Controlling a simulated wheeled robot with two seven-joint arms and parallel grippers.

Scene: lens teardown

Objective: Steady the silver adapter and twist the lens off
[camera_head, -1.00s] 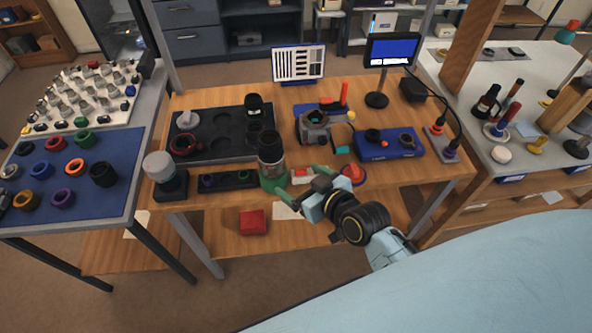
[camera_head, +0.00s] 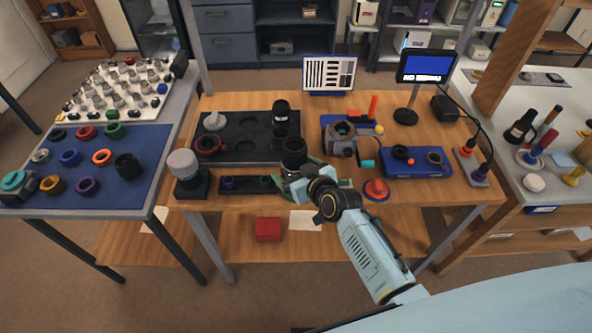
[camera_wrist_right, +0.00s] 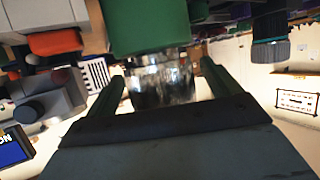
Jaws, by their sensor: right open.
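The black lens (camera_head: 293,150) stands upright on the work table, near its front edge. The silver adapter is mostly hidden in the head view. In the right wrist view, which is upside down, the shiny silver adapter (camera_wrist_right: 165,82) lies between my fingers, against a green holder (camera_wrist_right: 148,25). My right gripper (camera_head: 298,180) reaches the lens stack from the front right. It also shows in the wrist view (camera_wrist_right: 163,72), open, with a finger on each side of the adapter and visible gaps. The lens is hidden in the wrist view. My left gripper is not in view.
A black tray (camera_head: 230,150) with lens parts lies behind left. A grey camera body (camera_head: 342,140), a blue tray (camera_head: 416,165) and a red button (camera_head: 376,188) are to the right. A blue mat (camera_head: 122,182) with several rings is far left. A red box (camera_head: 268,229) sits below.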

